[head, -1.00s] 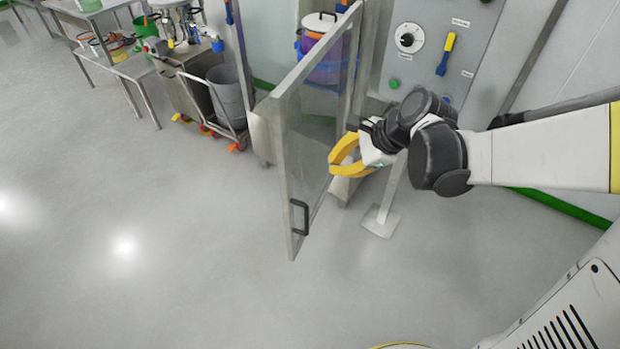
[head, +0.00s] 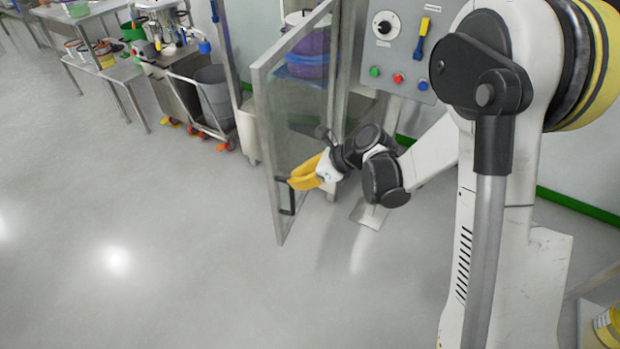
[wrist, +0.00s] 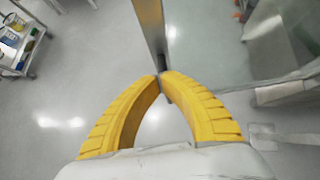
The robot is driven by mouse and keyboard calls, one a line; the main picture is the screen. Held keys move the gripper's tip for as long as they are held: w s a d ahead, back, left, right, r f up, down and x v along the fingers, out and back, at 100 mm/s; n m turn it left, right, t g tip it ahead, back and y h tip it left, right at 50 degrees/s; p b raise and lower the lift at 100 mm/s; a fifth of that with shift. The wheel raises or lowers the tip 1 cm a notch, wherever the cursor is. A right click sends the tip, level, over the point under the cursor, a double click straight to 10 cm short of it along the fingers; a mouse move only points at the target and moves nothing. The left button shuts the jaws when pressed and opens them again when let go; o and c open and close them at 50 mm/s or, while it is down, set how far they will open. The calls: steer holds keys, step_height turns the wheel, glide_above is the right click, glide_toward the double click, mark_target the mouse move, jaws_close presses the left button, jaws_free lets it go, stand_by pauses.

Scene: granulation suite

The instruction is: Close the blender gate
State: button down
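The blender gate (head: 297,110) is a clear panel in a grey metal frame, standing swung out into the room. Its black handle (head: 287,198) is low on the near edge of the frame. My gripper (head: 287,182), with yellow fingers, is at the upper part of the handle, on the right side of the panel. In the wrist view the fingertips (wrist: 160,75) come together around the dark handle (wrist: 165,88), which is mostly hidden by them. The gate's frame edge (wrist: 151,28) runs up from the tips.
A control panel (head: 396,50) with a dial, a yellow-and-blue switch and coloured buttons stands behind the gripper. A purple-and-blue vessel (head: 308,55) is behind the gate. A grey bin (head: 215,95) on a trolley stands left of it. Open floor (head: 150,240) lies in front and left.

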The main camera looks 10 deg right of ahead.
mark_target(275, 178)
steer(key=shift+w+a+r+b, duration=0.1)
steer(key=shift+w+a+b, duration=0.25)
steer(key=shift+a, duration=0.5)
steer(key=shift+w+a+r+b, duration=0.1)
steer(key=shift+w+a, duration=0.3)
steer(key=shift+a, duration=0.4)
steer(key=shift+a, duration=0.1)
